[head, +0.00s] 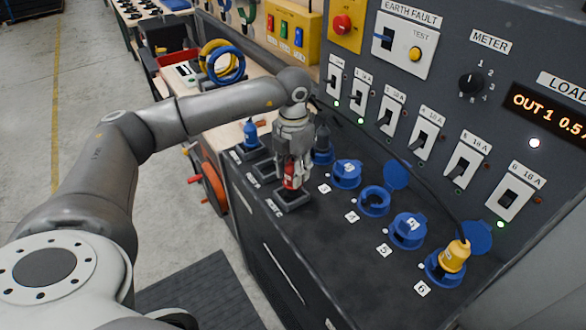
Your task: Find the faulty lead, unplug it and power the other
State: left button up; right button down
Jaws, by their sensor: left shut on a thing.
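My left gripper (289,178) is shut on a red plug (290,176), over the nearest of the dark holders (294,199) at the panel's left; I cannot tell whether the plug is seated. A blue plug (250,132) stands in the farthest holder. A dark plug (322,143) stands upright behind my gripper. A yellow plug (456,254) with a dark lead is in socket 6 (443,276). Socket 4 (373,206) looks open and empty. My right gripper is out of view.
Several breakers (422,139) line the upright panel; some lamps are green. The display (548,113) reads OUT 1 0.5, cut off at the edge. A meter knob (471,83) and an earth-fault unit (404,45) sit above. Coiled cables (227,66) lie on the bench behind.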

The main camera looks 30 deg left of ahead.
pick_arm(q)
jog(key=shift+f+b, duration=0.75)
jog(key=shift+f, duration=0.2)
dwell(0.3)
jog(key=o, duration=1.2)
notch_tip(320, 180, up, 12)
jog(key=shift+r, duration=0.1)
